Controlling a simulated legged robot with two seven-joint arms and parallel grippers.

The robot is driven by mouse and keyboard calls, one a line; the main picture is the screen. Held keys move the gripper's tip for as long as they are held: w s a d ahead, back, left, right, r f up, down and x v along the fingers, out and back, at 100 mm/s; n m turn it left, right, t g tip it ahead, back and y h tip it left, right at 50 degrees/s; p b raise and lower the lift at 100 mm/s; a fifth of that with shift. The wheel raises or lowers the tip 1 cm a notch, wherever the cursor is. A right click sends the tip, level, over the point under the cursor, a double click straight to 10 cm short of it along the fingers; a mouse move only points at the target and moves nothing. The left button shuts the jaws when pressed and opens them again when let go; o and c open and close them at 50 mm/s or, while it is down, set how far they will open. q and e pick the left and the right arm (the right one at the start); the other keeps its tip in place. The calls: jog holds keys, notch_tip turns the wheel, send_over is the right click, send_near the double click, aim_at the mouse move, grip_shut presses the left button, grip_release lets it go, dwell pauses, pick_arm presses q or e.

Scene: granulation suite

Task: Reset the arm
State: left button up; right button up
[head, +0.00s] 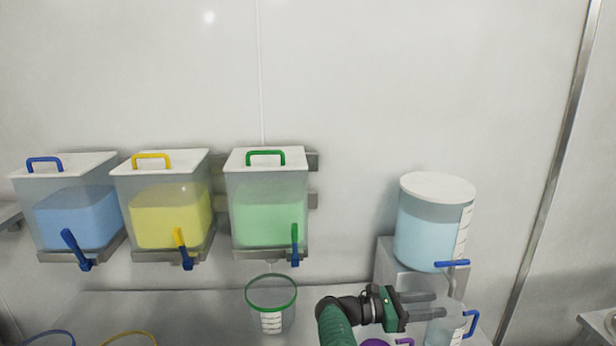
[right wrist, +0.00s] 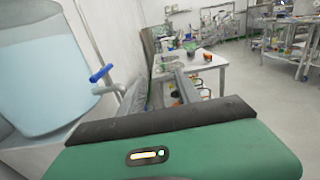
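My right gripper (head: 438,305) is in the lower right of the head view, its arm coming up from the bottom edge. Its two fingers point right with a gap between them, and I see nothing held. In the right wrist view the fingers reach away past the green gripper body. In the head view they overlap the area of a clear jug with a blue handle (head: 471,323); I cannot tell whether they touch it. My left gripper is not in view.
A round light-blue tank (head: 428,235) with a blue tap stands on a steel stand (head: 390,265). Blue (head: 78,220), yellow (head: 165,218) and green (head: 268,218) bins hang left. A green-rimmed jug (head: 271,310) stands below the green bin. A purple-rimmed vessel (head: 375,343) is partly hidden.

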jog(key=s+d+f+m+g+y, duration=0.2)
jog(key=s+d+f+m+y, duration=0.45)
jog(key=s+f+y, duration=0.25)
jog(key=s+a+f+m+t+y, duration=0.1)
jog(key=s+a+f+m+y, duration=0.1)
jog(key=s, duration=0.5)
jog(key=s+a+f+m+t+y, duration=0.1)
jog(key=s+a+f+m+y, duration=0.1)
jog(key=s+a+m+y, duration=0.2)
jog(key=s+a+f+m+t+y, duration=0.1)
jog(key=s+a+f+m+y, duration=0.1)
jog(key=s+a+m, duration=0.4)
jog(key=s+a+y, duration=0.1)
jog(key=s+a, duration=0.3)
jog(key=s, duration=0.2)
jog(key=shift+s, duration=0.25)
